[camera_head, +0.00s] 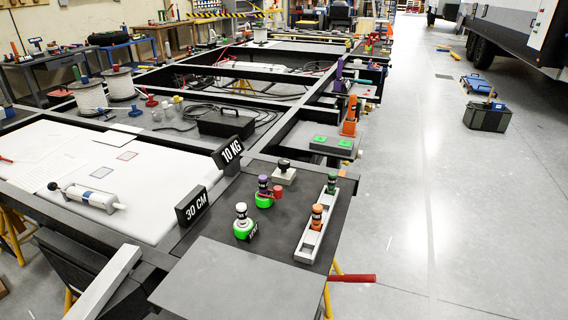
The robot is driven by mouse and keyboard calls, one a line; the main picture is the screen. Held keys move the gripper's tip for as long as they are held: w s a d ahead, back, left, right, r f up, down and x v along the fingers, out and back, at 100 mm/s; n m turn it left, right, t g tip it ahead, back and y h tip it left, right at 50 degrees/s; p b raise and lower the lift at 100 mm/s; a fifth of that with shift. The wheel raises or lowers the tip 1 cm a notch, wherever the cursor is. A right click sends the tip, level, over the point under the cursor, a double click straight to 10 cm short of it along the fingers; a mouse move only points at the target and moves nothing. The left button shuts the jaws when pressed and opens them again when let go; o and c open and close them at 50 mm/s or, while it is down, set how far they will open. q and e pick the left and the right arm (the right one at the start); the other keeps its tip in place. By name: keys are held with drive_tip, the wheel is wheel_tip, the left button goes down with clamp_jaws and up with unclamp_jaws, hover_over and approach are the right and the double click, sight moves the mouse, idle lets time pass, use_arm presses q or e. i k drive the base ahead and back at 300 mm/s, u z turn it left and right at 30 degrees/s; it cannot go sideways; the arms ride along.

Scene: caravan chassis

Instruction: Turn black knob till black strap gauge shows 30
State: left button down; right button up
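A black knob (284,163) stands upright on a small pale block (284,176) at the back of the dark work plate (330,182). A black sign reading 10 KG (229,153) stands behind it to the left. Another black sign reading 30 CM (191,206) stands at the plate's left edge. I cannot make out a strap gauge with a readable scale. Neither of my grippers is in view, and nothing touches the knob.
A green base with a white-topped knob (242,216), a purple-topped knob with a red part (264,188), and a pale rail (317,232) holding orange and green knobs share the plate. A white syringe-like tube (90,197) lies left.

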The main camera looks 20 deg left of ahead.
sight(284, 163)
drive_tip(key=k, duration=0.55)
drive_tip(key=z, duration=0.75)
drive_tip(key=i, duration=0.6)
drive_tip(key=z, duration=0.45)
drive_tip(key=i, duration=0.95)
drive_tip(key=u, duration=0.45)
